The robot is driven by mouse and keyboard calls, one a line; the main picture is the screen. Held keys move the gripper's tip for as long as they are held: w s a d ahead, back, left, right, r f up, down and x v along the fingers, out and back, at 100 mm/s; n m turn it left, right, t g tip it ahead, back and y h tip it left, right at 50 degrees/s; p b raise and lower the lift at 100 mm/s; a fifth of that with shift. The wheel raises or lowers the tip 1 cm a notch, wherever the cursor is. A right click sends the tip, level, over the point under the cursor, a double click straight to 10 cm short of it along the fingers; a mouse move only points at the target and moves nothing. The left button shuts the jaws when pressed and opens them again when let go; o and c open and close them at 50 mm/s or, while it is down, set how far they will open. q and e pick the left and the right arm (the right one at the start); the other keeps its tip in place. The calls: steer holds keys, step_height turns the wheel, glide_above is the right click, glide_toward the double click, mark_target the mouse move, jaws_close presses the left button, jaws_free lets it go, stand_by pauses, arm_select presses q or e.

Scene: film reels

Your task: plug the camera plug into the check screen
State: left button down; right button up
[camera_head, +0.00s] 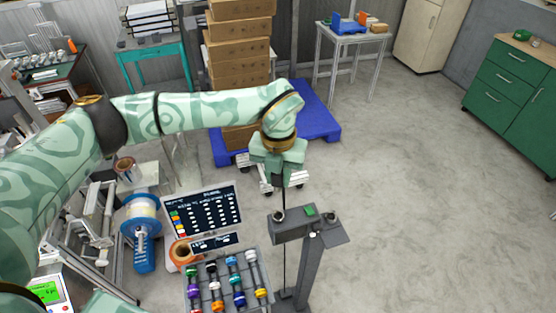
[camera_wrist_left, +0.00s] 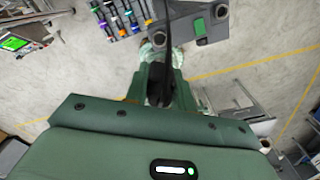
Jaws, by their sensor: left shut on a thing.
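My left gripper (camera_head: 281,172) is above and slightly left of a grey post-mounted box, shut on a dark plug (camera_wrist_left: 160,88) with a dark cable (camera_head: 284,245). The cable hangs down past the box's left side in the head view. In the left wrist view the gripper (camera_wrist_left: 160,80) hides part of the plug. The grey box (camera_head: 290,229) has a small green screen and dark round fittings on top; I take it for the check screen. It also shows in the left wrist view (camera_wrist_left: 208,27). Plug and box look apart. My right gripper is not in view.
A dark board with coloured rows (camera_head: 205,215) and a rack of coloured rollers (camera_head: 228,287) stand left of the box. A blue pallet (camera_head: 318,115) and stacked cartons (camera_head: 238,50) are behind. The floor to the right is clear.

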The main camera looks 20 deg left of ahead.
arm_select(q)
steer(key=shift+f+b, duration=0.6)
steer(key=shift+f, duration=0.15)
step_height(320, 180, down, 8)
steer(key=b, duration=0.5)
steer(key=shift+f+b, duration=0.15)
steer(key=shift+b, duration=0.2)
steer(key=shift+f+b, duration=1.35)
steer(key=shift+f, duration=0.5)
steer(key=c, duration=1.1)
jaws_free()
step_height(320, 180, up, 16)
steer(key=shift+r+b, duration=0.15)
steer(key=shift+b, duration=0.85)
